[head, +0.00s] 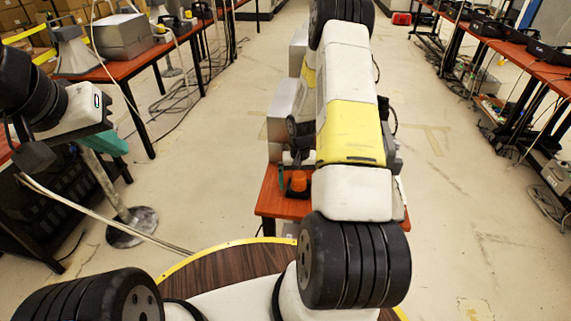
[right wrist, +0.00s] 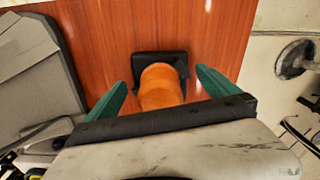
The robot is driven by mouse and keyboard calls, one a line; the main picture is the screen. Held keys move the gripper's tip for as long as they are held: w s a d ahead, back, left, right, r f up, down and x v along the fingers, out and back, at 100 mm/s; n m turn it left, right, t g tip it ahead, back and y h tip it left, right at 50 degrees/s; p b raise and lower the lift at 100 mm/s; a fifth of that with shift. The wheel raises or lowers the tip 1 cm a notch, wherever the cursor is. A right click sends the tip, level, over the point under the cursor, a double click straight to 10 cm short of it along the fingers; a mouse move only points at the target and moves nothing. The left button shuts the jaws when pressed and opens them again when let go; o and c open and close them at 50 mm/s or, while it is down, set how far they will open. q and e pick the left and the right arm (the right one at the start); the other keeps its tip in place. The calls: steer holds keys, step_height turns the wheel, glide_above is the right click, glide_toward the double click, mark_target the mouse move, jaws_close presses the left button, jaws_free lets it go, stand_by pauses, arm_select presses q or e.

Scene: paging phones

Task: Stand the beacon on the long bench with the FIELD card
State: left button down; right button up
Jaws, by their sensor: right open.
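The beacon (head: 298,181), an orange dome on a black square base, stands on a small red-brown table (head: 283,206) ahead of me. In the right wrist view the orange beacon (right wrist: 160,86) lies between the two teal fingers of my right gripper (right wrist: 163,93). They are spread, with a gap on each side. No FIELD card is legible on the benches.
A grey box (right wrist: 38,65) sits beside the beacon on the table. A bench with equipment (head: 118,66) runs along the left, and another long bench (head: 545,72) along the right, with cables below. A pole stand (head: 132,228) is at front left. Open floor (head: 450,190) lies right.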

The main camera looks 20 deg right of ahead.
step_height(320, 180, up, 12)
steer(key=shift+f, duration=0.1)
step_height(320, 180, up, 10)
steer(key=t, duration=0.1)
glide_above(293, 191)
steer(key=s+a+r+n+t, duration=0.1)
steer(key=s+a+r, duration=0.15)
steer(key=r, duration=0.25)
steer(key=s+a+r+t, duration=0.1)
steer(key=s+r, duration=0.2)
steer(key=r, duration=0.3)
steer(key=s+a+r+n+t+y, duration=0.1)
steer(key=s+a+r, duration=0.2)
steer(key=s, duration=0.5)
steer(key=s+a+r+n+t+y, duration=0.1)
steer(key=s+a+r+t, duration=0.1)
steer(key=s+r, duration=0.4)
steer(key=shift+s+a+r, duration=0.3)
steer(key=shift+s+a, duration=0.55)
steer(key=shift+s, duration=0.25)
